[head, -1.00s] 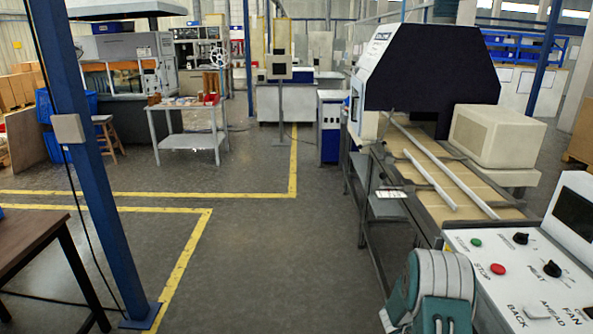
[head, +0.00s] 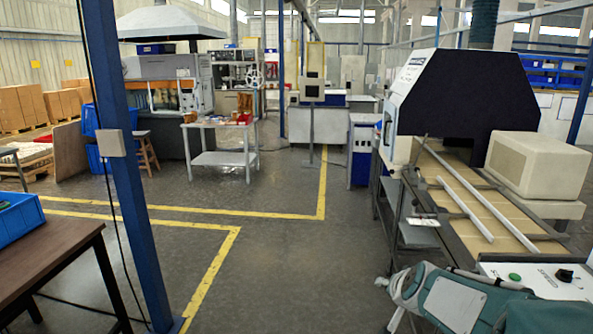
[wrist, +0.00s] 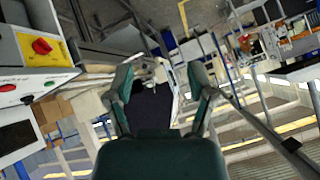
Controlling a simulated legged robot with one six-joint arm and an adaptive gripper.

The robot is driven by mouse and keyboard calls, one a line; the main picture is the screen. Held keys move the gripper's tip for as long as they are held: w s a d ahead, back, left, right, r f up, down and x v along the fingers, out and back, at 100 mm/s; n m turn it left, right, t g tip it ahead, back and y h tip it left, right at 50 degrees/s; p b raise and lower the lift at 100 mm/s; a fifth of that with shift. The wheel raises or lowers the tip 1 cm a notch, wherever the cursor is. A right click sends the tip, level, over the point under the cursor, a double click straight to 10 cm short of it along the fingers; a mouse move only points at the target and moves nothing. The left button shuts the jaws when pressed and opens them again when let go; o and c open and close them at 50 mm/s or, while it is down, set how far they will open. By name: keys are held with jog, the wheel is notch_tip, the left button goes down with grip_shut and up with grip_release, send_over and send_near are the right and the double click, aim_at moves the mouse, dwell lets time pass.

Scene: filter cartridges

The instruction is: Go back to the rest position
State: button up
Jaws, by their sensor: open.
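My gripper (wrist: 160,95) shows in the wrist view with its two green and grey fingers spread apart and nothing between them. Beyond the fingers the dark hood of the machine (wrist: 152,108) shows, with the hall tilted around it. In the head view part of my green and grey arm (head: 450,300) shows at the bottom right, in front of the control panel; the fingertips cannot be made out there. No filter cartridge can be made out in either view.
A control panel (head: 540,275) and a conveyor machine (head: 450,95) stand on the right. A blue post (head: 130,170) and a brown table (head: 60,255) with a blue crate (head: 18,215) stand on the left. The floor (head: 290,260) between them is clear.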

jog(key=s+a+r+n+g, duration=0.1)
jog(key=s+a+n+g, duration=0.1)
jog(key=s, duration=1)
jog(key=s+a+r+n+g, duration=0.1)
jog(key=s+a+n+g, duration=0.1)
jog(key=s, duration=1.1)
jog(key=shift+a+n, duration=0.35)
jog(key=shift+n, duration=0.45)
jog(key=shift+w, duration=0.1)
